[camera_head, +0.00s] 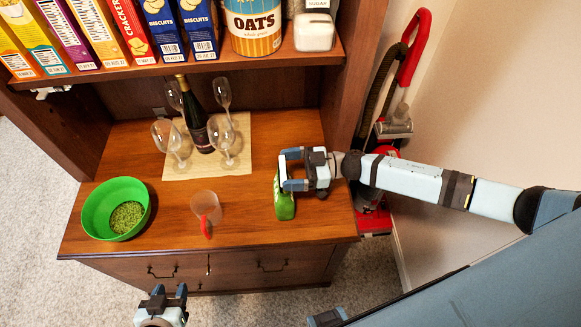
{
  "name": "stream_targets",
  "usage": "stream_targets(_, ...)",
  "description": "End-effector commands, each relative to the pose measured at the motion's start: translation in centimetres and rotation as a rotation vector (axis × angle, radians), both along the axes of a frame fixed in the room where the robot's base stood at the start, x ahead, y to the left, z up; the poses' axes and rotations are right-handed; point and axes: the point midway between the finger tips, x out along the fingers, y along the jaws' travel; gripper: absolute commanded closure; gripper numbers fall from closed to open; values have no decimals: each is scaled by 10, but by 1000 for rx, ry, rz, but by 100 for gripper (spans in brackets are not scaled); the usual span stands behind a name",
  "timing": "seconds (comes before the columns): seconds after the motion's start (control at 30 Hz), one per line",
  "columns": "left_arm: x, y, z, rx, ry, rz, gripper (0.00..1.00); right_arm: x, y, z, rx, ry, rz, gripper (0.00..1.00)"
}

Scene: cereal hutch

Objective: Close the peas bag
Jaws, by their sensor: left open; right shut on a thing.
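The green peas bag (285,207) stands on the right part of the wooden counter. My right gripper (287,172) is shut on its upper part, and its fingers hide the top of the bag, so I cannot tell whether the bag's mouth is open. My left gripper (166,293) is low in the view, in front of the drawers, open and empty. A green bowl (92,207) with peas (127,217) in it is on the counter's left side.
A clear cup with a red handle (206,208) stands between bowl and bag. Several wine glasses (222,135) and a dark bottle (197,118) stand on a mat (185,170) behind. A shelf (130,72) with boxes overhangs the back. A red vacuum cleaner (372,215) stands at right.

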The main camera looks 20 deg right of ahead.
Motion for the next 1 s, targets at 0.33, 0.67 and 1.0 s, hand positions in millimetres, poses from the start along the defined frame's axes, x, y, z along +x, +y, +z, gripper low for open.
stream_targets(0.33,0,0,-5,1,2,0,54,0,0,-8,0,0,0,38)
stream_targets(0.67,0,0,-8,1,1,1,54,0,0,-14,-1,1,0,38)
stream_targets(1.0,0,1,-6,0,-1,1,54,-1,0,-16,-5,2,0,38)
